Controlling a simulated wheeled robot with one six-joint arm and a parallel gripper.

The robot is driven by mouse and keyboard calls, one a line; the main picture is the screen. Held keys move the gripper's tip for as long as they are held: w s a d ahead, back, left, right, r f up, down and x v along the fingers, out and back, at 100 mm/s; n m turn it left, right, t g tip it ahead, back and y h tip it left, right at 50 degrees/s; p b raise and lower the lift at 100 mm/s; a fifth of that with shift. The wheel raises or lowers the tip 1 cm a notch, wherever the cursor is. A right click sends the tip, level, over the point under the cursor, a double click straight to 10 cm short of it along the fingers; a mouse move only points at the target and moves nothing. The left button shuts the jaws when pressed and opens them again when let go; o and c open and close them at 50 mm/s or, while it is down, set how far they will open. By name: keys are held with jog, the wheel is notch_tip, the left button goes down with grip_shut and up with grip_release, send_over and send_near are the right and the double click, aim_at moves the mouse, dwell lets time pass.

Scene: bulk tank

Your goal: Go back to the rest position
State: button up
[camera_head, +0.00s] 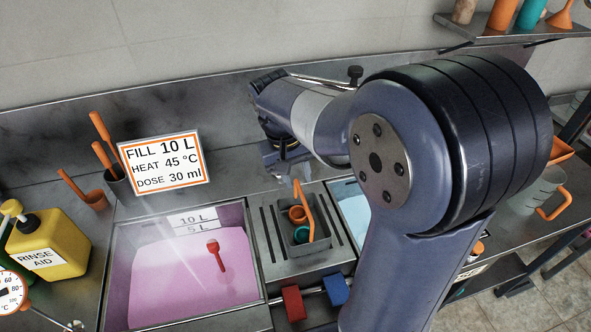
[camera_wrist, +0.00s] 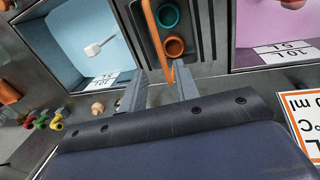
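My gripper (camera_head: 284,172) hangs over the back of the sink deck, just behind a small grey caddy (camera_head: 315,249). In the wrist view my gripper (camera_wrist: 160,74) has its two fingers apart, with nothing clamped between them. An orange-handled tool (camera_head: 310,212) leans in the caddy. Its handle (camera_wrist: 152,28) reaches toward the gap between the fingers in the wrist view; I cannot tell how far below them it is. My arm is stretched toward the back wall and hides part of the right basin.
A left basin (camera_head: 120,290) holds pink liquid and a red floating thing (camera_head: 214,252). A blue-lit basin (camera_wrist: 62,42) lies on the caddy's other side. A sign (camera_head: 163,163), yellow rinse-aid jug (camera_head: 52,242), orange-handled tools (camera_head: 103,128) and a wall shelf (camera_head: 480,27) surround the deck.

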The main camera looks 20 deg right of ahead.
aim_at(303, 198)
jog(key=shift+a+r, duration=0.15)
jog(key=shift+r, duration=0.65)
jog(key=f, duration=0.4)
jog(key=d+f, duration=0.1)
jog(key=f, duration=0.2)
jog(key=d+f, duration=0.1)
jog(key=f, duration=0.3)
jog(key=shift+d+f+p, duration=0.15)
jog(key=shift+f+p, duration=0.2)
jog(key=shift+r, duration=1.5)
